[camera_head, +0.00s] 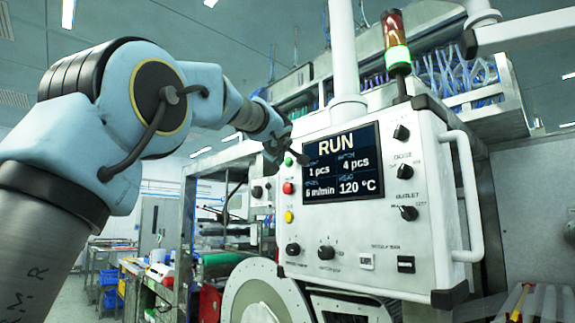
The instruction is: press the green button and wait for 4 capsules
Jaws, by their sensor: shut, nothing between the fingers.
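The control panel (430,240) is a white box with a dark display (345,172). The display reads RUN, with 1 pcs at left, 4 pcs at right, and 6 m/min and 120 °C below. The green button (289,161) is at the panel's upper left, above a red one. My gripper (301,158) is shut and empty, its dark tip just in front of the panel between the green button and the display. I cannot tell whether it touches anything. No capsules are visible.
A red button (288,188) and a yellow button (289,216) sit below the green one. Several black knobs are on the panel, and a white handle (470,200) is at its right side. The signal tower (397,57) glows green. A white drum (265,292) is below the panel.

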